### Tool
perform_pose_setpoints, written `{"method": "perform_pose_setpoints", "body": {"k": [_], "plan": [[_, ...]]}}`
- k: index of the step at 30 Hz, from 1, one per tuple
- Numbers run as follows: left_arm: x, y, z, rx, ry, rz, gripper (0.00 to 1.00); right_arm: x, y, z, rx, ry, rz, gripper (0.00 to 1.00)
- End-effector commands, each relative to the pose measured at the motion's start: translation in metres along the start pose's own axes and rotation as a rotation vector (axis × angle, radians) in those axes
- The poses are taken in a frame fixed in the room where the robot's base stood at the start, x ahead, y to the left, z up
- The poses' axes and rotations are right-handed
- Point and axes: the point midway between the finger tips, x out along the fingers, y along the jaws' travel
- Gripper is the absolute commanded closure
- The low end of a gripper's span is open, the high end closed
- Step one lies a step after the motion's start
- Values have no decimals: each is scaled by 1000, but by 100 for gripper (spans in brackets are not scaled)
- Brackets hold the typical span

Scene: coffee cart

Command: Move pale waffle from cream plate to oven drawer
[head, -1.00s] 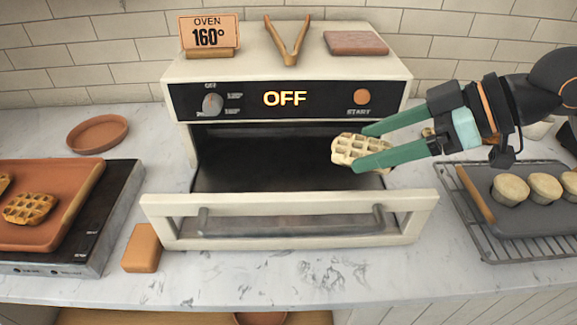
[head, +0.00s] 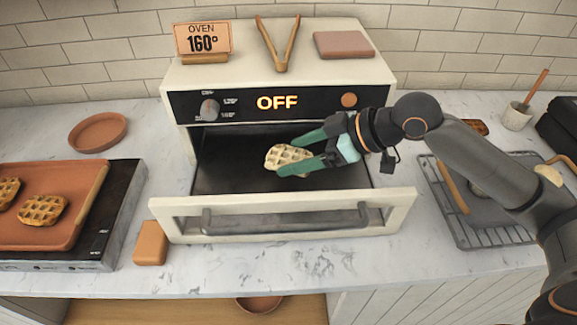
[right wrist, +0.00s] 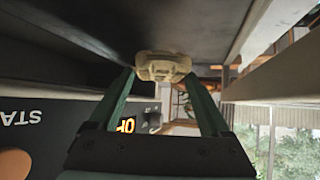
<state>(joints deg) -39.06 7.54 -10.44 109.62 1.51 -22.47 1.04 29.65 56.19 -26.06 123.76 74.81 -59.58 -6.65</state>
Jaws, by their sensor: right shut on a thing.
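The pale waffle (head: 284,157) is held between the green fingers of my right gripper (head: 298,156), over the open oven drawer (head: 230,178). It also shows between the fingertips in the right wrist view (right wrist: 163,66). The head view does not clearly show whether the waffle touches the drawer floor. The oven (head: 280,80) is cream with a black panel reading OFF, and its drawer front (head: 290,212) is pulled out. The cream plate is not identifiable in view. My left gripper is not in view.
A terracotta tray (head: 85,190) with browned waffles (head: 42,210) lies at left. An orange block (head: 151,243) sits left of the drawer front. A rack with a grey tray (head: 485,215) is at right, partly behind my right arm. Tongs (head: 275,45) lie on the oven.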

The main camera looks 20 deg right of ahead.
Motion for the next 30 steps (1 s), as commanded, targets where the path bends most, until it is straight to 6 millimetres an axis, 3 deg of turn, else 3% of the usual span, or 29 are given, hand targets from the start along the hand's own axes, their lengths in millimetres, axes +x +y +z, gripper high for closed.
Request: {"method": "perform_pose_setpoints", "body": {"k": [11,15,26,27,30], "plan": [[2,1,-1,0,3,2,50,36,5,9,1,2,-2,83],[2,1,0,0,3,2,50,48,5,29,2,-2,-1,83],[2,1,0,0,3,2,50,52,5,33,-2,1,1,83],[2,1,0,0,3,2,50,52,6,34,-1,0,1,18],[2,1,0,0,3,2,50,52,6,34,-1,0,1,6]]}}
